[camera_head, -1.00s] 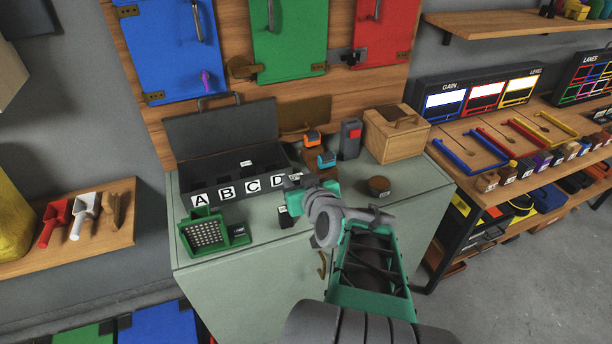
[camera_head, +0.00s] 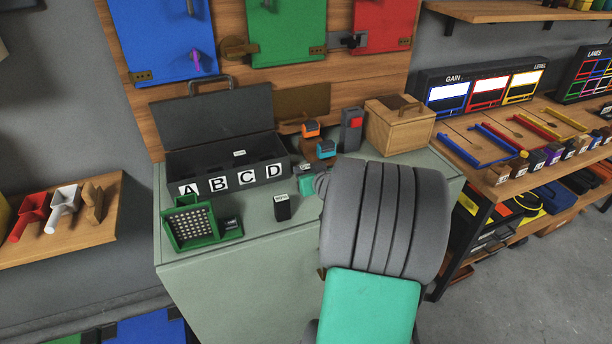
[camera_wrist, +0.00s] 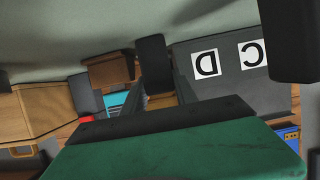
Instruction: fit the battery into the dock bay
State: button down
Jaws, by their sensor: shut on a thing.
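My gripper (camera_head: 307,182) shows as a small teal and grey part, mostly hidden behind my arm, at the right end of a lettered black box (camera_head: 225,180). In the wrist view my gripper (camera_wrist: 158,88) is shut, with a dark block (camera_wrist: 153,56), seemingly the battery, between its grey fingers. The battery's lower end is hard to make out. I cannot tell for sure which thing is the dock. The open black box has front labels A to D. A green frame with a perforated panel (camera_head: 190,228) stands at the cabinet's left, with a small dark block beside the panel.
A labelled black block (camera_head: 282,207) stands on the cabinet top. Orange-topped (camera_head: 310,130) and blue-topped (camera_head: 326,149) items, a dark unit with a red patch (camera_head: 351,130) and a wooden box (camera_head: 399,124) stand behind.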

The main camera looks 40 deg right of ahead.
jog(key=shift+f, duration=0.1)
jog(key=c, duration=1)
grip_release()
jog(key=shift+o, duration=0.2)
